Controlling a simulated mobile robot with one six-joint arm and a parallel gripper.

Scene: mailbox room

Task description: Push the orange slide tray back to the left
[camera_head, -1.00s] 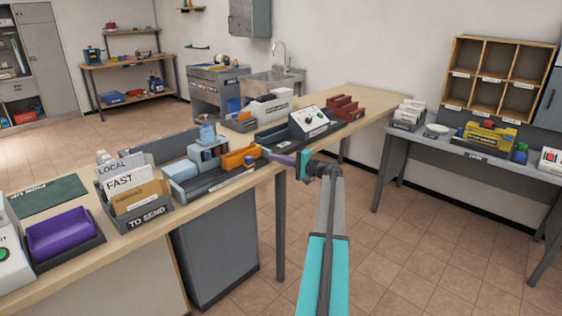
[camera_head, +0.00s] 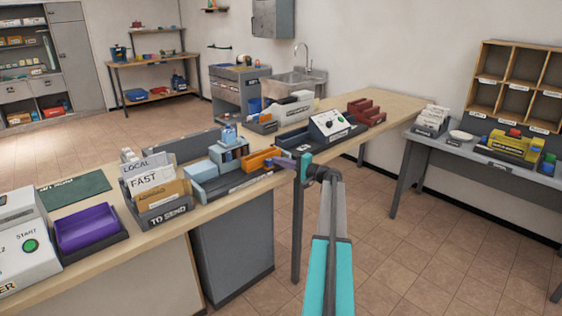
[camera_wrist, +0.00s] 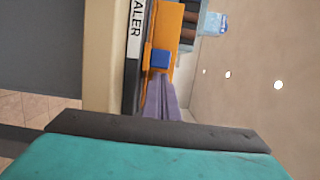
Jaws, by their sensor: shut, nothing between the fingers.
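The orange slide tray (camera_head: 260,158) sits on the sealer unit at the counter's front edge, right of its pale blue block (camera_head: 203,171). A small blue block shows at the tray's right end; in the wrist view this blue block (camera_wrist: 159,58) lies against the orange tray (camera_wrist: 172,30). My gripper (camera_head: 279,161) is shut and empty, with its purple fingers pointing left at the tray's right end. In the wrist view the fingertips (camera_wrist: 157,80) reach the blue block's edge; I cannot tell whether they touch. The tray's far side is partly hidden.
A dark machine with a white sloped panel (camera_head: 328,124) stands right of the tray. A letter holder (camera_head: 160,190) and a purple tray (camera_head: 88,229) stand to the left on the wooden counter. Open tiled floor lies in front of the counter.

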